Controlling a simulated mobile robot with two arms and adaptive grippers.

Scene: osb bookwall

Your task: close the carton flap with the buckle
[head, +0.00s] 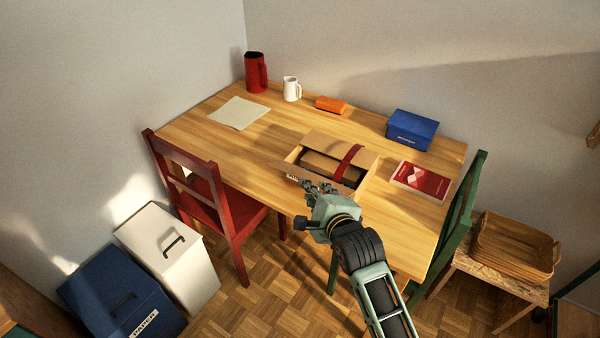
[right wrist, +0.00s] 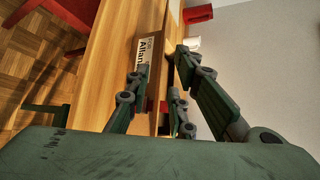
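The brown cardboard carton (head: 367,180) stands near the front edge of the wooden table in the head view. Its top flap (head: 345,145) looks raised, with a dark gap and a brown rolled shape under it. A red strap (head: 348,162) runs over the carton; I cannot make out a buckle on it. My right gripper (head: 318,187) is at the carton's front left side. In the right wrist view its fingers (right wrist: 162,78) are spread, with the carton's printed label (right wrist: 149,49) just beyond them. Whether they touch it is unclear. My left gripper is not in view.
On the table are a red book (head: 420,180), a blue box (head: 411,129), an orange case (head: 331,104), a white mug (head: 291,89), a red jug (head: 256,73) and paper (head: 238,113). A red chair (head: 215,205) and a green chair (head: 462,215) flank it.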

